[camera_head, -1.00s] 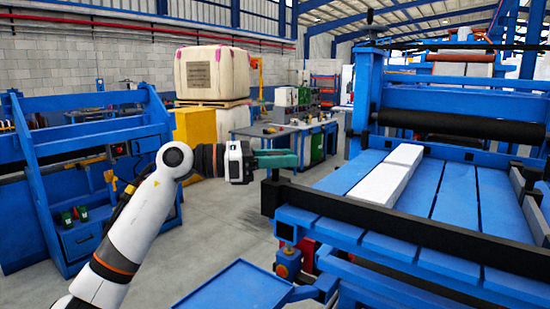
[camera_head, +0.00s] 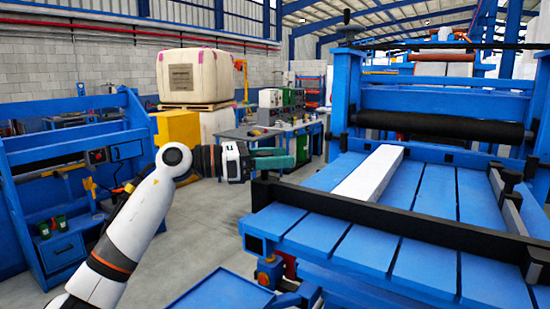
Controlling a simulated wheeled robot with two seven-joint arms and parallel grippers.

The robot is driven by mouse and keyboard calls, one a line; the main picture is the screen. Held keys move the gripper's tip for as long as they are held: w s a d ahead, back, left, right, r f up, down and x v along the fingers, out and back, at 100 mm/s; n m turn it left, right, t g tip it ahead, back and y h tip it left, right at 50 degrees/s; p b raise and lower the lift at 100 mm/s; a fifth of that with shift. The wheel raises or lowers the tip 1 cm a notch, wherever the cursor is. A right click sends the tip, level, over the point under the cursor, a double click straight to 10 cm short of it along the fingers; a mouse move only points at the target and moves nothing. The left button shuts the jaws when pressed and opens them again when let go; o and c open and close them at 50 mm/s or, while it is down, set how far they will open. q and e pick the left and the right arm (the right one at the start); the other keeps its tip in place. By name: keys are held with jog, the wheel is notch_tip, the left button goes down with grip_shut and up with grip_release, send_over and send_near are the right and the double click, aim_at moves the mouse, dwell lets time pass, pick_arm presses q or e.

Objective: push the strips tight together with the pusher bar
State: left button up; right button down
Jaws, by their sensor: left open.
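A white strip (camera_head: 370,173) lies lengthwise on the slatted blue bed (camera_head: 437,188) of the press, running from the black roller towards the front. I cannot make out whether it is one strip or several set close. A long black bar (camera_head: 400,220) crosses the front of the bed; it may be the pusher bar. My left gripper (camera_head: 288,160), with teal fingers, is held in the air left of the bed, apart from the bar and the strip. It is open, and I see nothing in it. My right gripper is out of view.
A black roller (camera_head: 440,125) spans the press behind the bed. A black side rail (camera_head: 505,190) borders the bed on the right. A blue tray (camera_head: 222,291) is low in front. A blue rack (camera_head: 60,165) stands left; a workbench (camera_head: 250,140) stands behind my gripper.

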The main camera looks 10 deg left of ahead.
pick_arm(q)
jog(key=shift+a+f, duration=0.1)
jog(key=shift+a, duration=0.2)
jog(key=b+v, duration=0.4)
jog(key=v, duration=0.7)
jog(key=shift+s, duration=0.25)
jog(key=shift+a, duration=0.1)
